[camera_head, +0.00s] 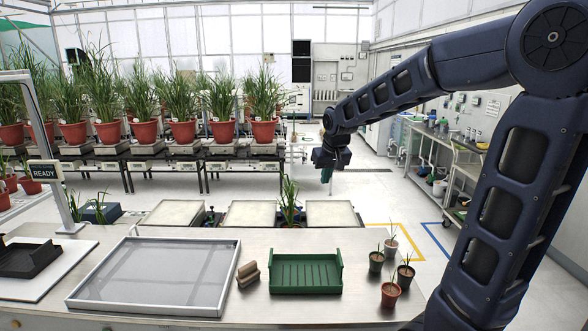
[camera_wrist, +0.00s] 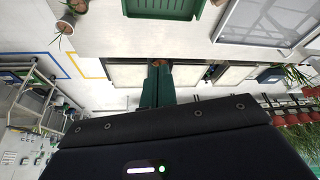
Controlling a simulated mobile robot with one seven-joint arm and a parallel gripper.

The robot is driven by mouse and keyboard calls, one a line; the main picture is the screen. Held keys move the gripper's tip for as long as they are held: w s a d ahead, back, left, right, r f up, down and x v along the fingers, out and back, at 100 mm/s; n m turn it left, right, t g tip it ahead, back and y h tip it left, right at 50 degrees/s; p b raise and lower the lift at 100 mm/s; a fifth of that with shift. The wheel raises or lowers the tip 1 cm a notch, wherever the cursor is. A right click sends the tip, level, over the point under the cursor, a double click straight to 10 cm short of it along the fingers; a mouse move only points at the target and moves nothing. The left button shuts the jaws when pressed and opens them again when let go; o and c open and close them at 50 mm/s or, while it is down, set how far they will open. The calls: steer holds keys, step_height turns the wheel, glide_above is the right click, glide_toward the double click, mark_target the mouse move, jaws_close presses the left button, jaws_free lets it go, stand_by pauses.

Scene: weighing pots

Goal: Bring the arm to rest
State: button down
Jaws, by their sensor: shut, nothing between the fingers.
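My arm (camera_head: 395,92) reaches in from the right of the head view and stretches out past the far side of the bench. My gripper (camera_head: 326,179) hangs at its end, pointing down, with its green fingers over the floor behind the bench. In the wrist view the two green fingers (camera_wrist: 158,68) lie side by side, shut with nothing between them. The gripper appears apart from everything around it. That view is roughly upside down, with the bench (camera_wrist: 168,38) along its top.
The steel bench (camera_head: 255,298) carries a grey-floored tray (camera_head: 150,275), a brown block (camera_head: 248,274), a green rack (camera_head: 306,273) and several small potted plants (camera_head: 391,292). A READY sign (camera_head: 45,172) stands left. Pale-topped units (camera_head: 252,214) line the bench's far side. Potted grasses (camera_head: 221,131) stand behind.

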steer(key=s+d+m, duration=0.2)
steer(key=s+d, duration=0.7)
steer(key=s, duration=0.2)
steer(key=s+d+m+h, duration=0.1)
steer(key=s+d, duration=0.7)
steer(key=s, duration=0.3)
steer(key=shift+s+d+f+m, duration=0.15)
steer(key=shift+d+f+m, duration=0.05)
steer(key=shift+d+m, duration=0.2)
